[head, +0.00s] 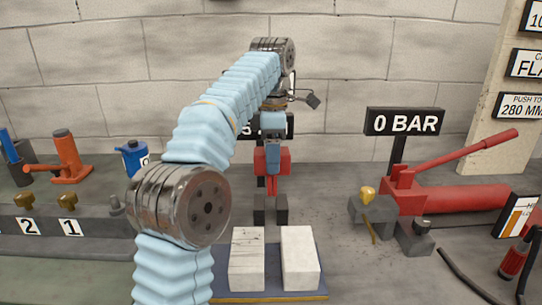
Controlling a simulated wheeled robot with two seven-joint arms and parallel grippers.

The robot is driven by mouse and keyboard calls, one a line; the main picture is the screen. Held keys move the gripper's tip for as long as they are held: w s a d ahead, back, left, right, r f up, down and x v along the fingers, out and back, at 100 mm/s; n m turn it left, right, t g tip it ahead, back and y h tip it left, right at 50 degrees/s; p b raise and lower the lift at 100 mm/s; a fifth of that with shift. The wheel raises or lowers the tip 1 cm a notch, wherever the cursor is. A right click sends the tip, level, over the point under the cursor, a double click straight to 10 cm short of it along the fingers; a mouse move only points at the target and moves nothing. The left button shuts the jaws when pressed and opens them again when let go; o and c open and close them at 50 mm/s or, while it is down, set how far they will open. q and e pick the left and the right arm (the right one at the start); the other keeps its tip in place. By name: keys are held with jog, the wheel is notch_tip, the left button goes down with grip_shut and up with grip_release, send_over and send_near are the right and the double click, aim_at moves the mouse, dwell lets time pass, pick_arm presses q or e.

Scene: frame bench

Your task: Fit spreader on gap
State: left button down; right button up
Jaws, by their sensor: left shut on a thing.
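My left gripper (272,170) hangs above the middle of the bench at the end of my blue-sleeved arm. It is shut on the spreader (285,161), which has a red body. Two dark jaws, close together, show below the red body. Two pale blocks (247,262) and (300,260) stand side by side on a blue plate (270,297), with a narrow gap between them. In the picture the dark jaws are just above this gap; I cannot tell their exact height or depth from it. My right gripper is not in view.
A red hand pump (465,198) with a raised lever, a brass valve (367,194) and a "0 BAR" sign (404,122) stand at right. A black hose (468,278) lies in front.

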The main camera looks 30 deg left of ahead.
pick_arm(q)
jog(key=s+d+r, duration=0.3)
jog(key=s+d, duration=0.4)
jog(key=s, duration=0.5)
jog(key=shift+s+d+r, duration=0.15)
jog(key=shift+d, duration=0.2)
notch_tip(320, 180, down, 6)
jog(key=b, duration=0.4)
jog(key=shift+r+p, duration=0.15)
jog(key=shift+p, duration=0.3)
dwell(1.5)
notch_tip(320, 180, down, 6)
jog(key=b, duration=0.4)
dwell(2.5)
jog(key=shift+c, duration=1.2)
grip_release()
